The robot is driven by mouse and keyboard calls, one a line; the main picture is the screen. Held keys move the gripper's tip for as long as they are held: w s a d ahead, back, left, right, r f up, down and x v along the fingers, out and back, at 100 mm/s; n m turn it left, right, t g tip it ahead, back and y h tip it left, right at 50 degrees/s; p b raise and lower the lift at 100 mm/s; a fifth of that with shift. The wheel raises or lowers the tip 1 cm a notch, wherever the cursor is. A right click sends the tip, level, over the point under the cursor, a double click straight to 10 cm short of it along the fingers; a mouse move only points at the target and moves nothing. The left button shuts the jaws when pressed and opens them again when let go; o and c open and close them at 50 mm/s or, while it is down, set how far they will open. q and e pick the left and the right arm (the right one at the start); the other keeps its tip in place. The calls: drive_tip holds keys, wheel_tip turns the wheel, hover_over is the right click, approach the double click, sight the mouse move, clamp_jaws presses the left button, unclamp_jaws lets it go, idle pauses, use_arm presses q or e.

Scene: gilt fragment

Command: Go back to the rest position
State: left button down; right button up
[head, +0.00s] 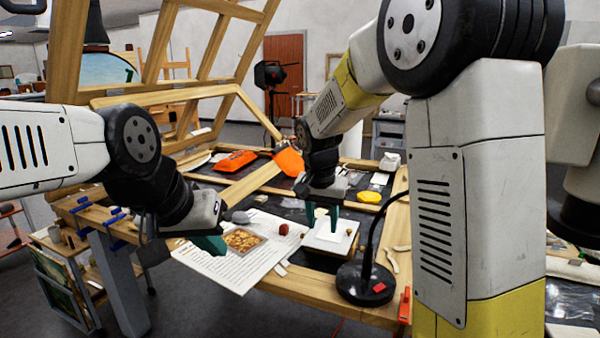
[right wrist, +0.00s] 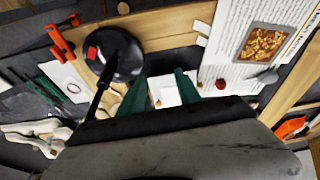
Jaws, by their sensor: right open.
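My right gripper (head: 322,218) points down with its two teal fingers apart, above a white pad (head: 330,240) on the table. In the right wrist view its fingers (right wrist: 162,90) are also apart, with nothing held between them. My left gripper (head: 212,244) hangs at the left, over or close to the printed sheet (head: 215,268); its fingers are seen side-on and their gap is hidden.
A black round lamp base (head: 352,290) with a thin stem stands right of the white pad. A dark red lump (head: 284,229) and a grey stone (head: 240,217) lie near the tray. A large wooden frame (head: 190,95) rises behind. Orange and yellow items (head: 368,197) lie further back.

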drive_tip(key=s+d+r+n+t+y, duration=0.1)
drive_tip(key=s+d+r, duration=0.1)
drive_tip(key=s, duration=0.5)
drive_tip(key=s+d+r+n+t+y, duration=0.1)
drive_tip(key=s+d+r, duration=0.2)
drive_tip(key=s, duration=0.3)
drive_tip(key=s+d+r+n+t+y, duration=0.1)
drive_tip(key=s+d+r+n, duration=0.1)
drive_tip(key=s, duration=0.5)
drive_tip(key=shift+s+d+r, duration=0.35)
drive_tip(key=shift+d+r, duration=0.15)
drive_tip(key=shift+d, duration=0.35)
